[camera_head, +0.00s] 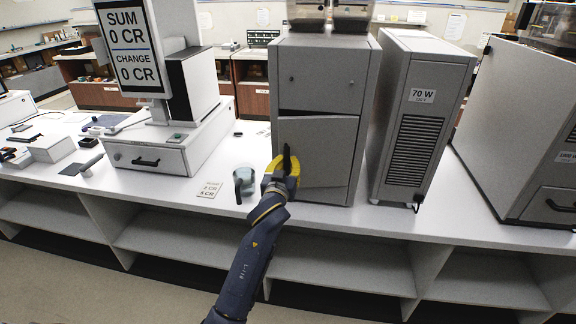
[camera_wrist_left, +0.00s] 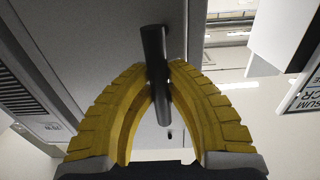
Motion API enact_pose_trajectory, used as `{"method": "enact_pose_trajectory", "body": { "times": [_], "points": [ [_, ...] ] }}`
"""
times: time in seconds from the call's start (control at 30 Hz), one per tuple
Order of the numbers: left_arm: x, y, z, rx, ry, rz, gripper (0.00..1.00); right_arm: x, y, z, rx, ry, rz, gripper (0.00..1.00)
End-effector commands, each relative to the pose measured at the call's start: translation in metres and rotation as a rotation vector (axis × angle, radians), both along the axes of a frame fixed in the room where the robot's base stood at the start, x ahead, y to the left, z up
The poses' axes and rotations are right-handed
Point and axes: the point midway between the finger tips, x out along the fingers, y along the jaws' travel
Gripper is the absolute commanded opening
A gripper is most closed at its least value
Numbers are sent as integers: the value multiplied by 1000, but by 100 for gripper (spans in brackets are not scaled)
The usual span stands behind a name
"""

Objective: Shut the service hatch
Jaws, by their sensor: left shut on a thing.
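The service hatch (camera_head: 325,150) is the grey lower front panel of a tall grey machine (camera_head: 322,70) in the middle of the head view. I cannot tell for sure how far it stands from its frame. Its black bar handle (camera_head: 287,158) is at the left side of the panel. My left gripper (camera_head: 283,167) is at this handle, with its yellow fingers shut on it. In the left wrist view the fingertips (camera_wrist_left: 159,75) meet around the black bar (camera_wrist_left: 155,60). My right gripper is not in view.
A cup (camera_head: 244,181) stands on the white counter (camera_head: 225,160) just left of my left gripper. A till with a display (camera_head: 130,50) and a drawer (camera_head: 145,158) is farther left. A grey unit marked 70 W (camera_head: 415,120) stands close on the right.

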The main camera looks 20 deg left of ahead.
Motion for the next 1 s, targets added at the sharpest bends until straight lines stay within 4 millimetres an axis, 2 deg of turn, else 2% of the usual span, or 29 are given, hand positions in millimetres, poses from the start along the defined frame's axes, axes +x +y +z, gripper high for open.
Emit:
{"method": "enact_pose_trajectory", "body": {
  "times": [0.03, 0.5, 1.0],
  "points": [
    [4, 8, 0, 6, 3, 11, 0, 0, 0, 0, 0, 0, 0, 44],
    [40, 26, 0, 6, 3, 11, 0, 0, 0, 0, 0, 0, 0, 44],
    [44, 28, 0, 7, 2, 12, 0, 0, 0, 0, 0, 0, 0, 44]
  ]
}}
